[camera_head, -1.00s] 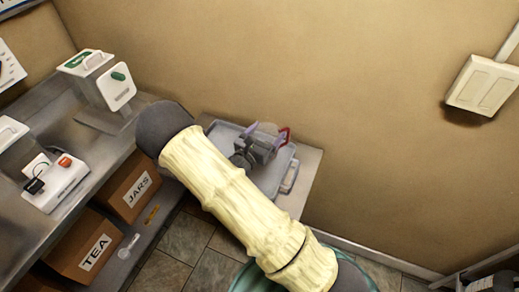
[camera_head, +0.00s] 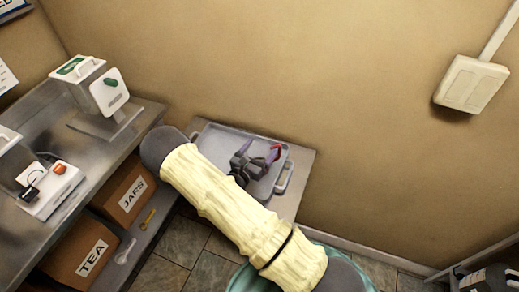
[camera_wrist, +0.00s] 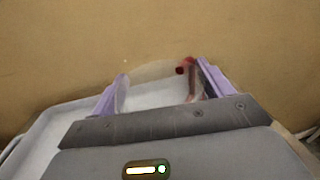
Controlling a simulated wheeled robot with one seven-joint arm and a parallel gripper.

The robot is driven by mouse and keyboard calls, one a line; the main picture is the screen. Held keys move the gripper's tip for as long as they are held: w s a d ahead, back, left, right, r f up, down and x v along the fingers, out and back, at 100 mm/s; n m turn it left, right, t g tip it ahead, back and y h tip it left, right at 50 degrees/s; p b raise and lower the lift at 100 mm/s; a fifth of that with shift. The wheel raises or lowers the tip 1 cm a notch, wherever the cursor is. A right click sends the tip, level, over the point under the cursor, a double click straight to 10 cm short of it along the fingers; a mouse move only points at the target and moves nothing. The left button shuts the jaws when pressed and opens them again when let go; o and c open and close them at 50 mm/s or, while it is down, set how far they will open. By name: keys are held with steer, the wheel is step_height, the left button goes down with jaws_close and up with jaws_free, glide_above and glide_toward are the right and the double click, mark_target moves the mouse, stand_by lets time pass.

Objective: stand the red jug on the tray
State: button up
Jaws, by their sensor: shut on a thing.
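The red jug (camera_head: 275,153) shows as a red handle beside my gripper in the head view. In the wrist view its red handle (camera_wrist: 193,84) and a pale, see-through body lie between the purple fingers. My gripper (camera_head: 258,163) is shut on the jug, over the right part of the grey tray (camera_head: 215,141). My gripper also shows in the wrist view (camera_wrist: 160,88). The tray lies on a small metal table. My gripper hides most of the jug, and I cannot tell whether its base touches the tray.
A metal bench (camera_head: 142,118) with white-and-green devices stands at the left. Boxes marked JARS (camera_head: 125,190) and TEA (camera_head: 80,252) sit on its lower shelf. The wall (camera_head: 330,90) rises close behind the tray. A teal round container (camera_head: 240,280) is partly hidden below my arm.

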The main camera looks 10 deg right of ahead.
steer(key=shift+f, duration=0.15)
steer(key=o, duration=1.4)
steer(key=shift+c, duration=0.2)
steer(key=shift+r, duration=0.2)
steer(key=b+v, duration=0.3)
steer(key=v, duration=0.9)
steer(key=shift+d, duration=0.1)
